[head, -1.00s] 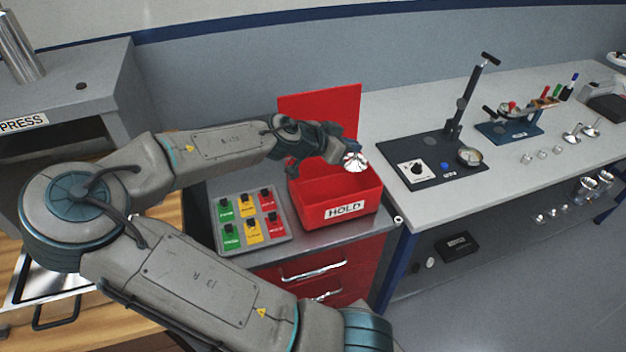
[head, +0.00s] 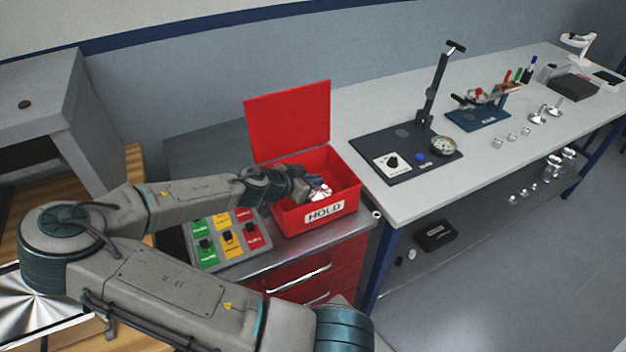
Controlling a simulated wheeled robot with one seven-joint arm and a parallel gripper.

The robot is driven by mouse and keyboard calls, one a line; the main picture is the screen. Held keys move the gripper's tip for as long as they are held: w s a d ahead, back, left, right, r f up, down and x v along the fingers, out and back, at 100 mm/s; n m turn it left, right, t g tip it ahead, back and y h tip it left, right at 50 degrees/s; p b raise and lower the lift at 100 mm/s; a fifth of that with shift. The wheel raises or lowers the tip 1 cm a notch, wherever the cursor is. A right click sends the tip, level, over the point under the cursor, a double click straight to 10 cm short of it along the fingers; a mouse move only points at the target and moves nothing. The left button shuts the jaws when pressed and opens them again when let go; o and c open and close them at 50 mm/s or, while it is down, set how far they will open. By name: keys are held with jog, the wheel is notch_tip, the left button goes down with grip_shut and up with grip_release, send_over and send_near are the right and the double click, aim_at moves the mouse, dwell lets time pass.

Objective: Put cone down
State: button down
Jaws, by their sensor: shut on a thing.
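My gripper (head: 312,184) is shut on a small shiny metal cone (head: 321,194) in the head view. The cone is at the opening of the red box labelled HOLD (head: 324,212), near its front wall. The box's red lid stands open at the back. My gripper hides part of the cone and some of the box's inside. I cannot tell whether the cone touches the box floor.
A panel of green, yellow and red switches (head: 227,239) lies left of the box on the cabinet top. A grey bench (head: 400,205) on the right bears a press stand with a dial (head: 443,146), a blue fixture (head: 478,118) and several small metal parts.

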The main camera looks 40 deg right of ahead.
jog(key=shift+f, duration=0.1)
jog(key=shift+f, duration=0.2)
jog(key=c, duration=1.5)
grip_release()
jog(key=shift+r, duration=0.1)
jog(key=shift+r, duration=0.15)
jog(key=b+v, duration=0.1)
jog(key=v, duration=1.1)
